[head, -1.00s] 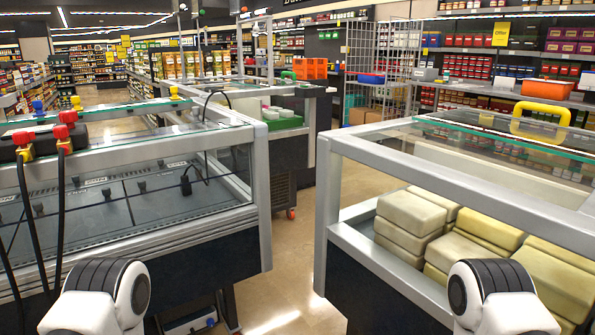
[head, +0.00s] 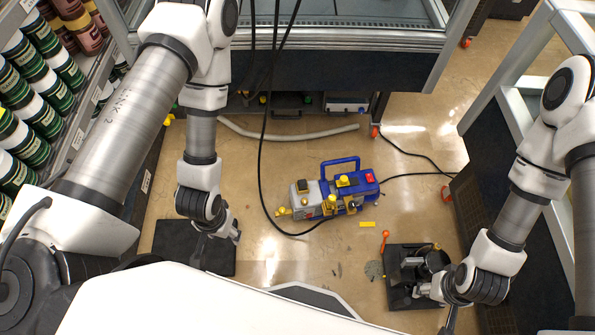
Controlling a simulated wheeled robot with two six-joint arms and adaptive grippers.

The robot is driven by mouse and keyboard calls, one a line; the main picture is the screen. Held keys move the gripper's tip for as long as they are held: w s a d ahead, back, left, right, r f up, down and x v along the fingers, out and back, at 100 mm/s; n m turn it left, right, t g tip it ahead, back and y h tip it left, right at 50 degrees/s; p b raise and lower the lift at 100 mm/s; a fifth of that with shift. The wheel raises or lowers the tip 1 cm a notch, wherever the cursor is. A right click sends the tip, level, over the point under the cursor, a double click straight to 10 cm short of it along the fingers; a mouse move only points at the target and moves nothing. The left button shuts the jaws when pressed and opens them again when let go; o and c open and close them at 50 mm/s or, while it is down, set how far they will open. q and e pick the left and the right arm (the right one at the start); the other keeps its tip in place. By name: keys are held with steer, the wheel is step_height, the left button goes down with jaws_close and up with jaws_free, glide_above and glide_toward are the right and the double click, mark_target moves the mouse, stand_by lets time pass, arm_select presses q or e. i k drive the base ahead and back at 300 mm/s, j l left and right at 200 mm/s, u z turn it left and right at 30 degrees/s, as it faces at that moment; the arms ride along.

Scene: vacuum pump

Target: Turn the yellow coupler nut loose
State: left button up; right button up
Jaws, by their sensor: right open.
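A blue and grey vacuum pump (head: 309,197) with a blue carry handle stands on the floor in the middle of the head view. Several yellow fittings sit on it, one of them a yellow piece (head: 283,212) at its left end; I cannot tell which is the coupler nut. My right gripper (head: 428,289) is open at the right edge of a black tray (head: 399,299) holding a dark and grey device (head: 411,264). My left gripper (head: 236,238) hangs over a black mat (head: 177,242), left of the pump and apart from it; its finger opening is too small to judge.
A yellow block (head: 367,224), an orange tool (head: 385,239) and small loose bits lie on the floor between pump and tray. A black cable (head: 264,150) loops beside the pump. A pale hose (head: 290,136) lies behind it. A shelf of cans (head: 42,88) stands at left.

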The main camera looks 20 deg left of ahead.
mark_target(332, 198)
steer(key=j+z, duration=0.45)
steer(key=k+j+z, duration=0.15)
steer(key=z, duration=0.35)
steer(key=k+j+z, duration=0.15)
steer(key=j+z, duration=0.3)
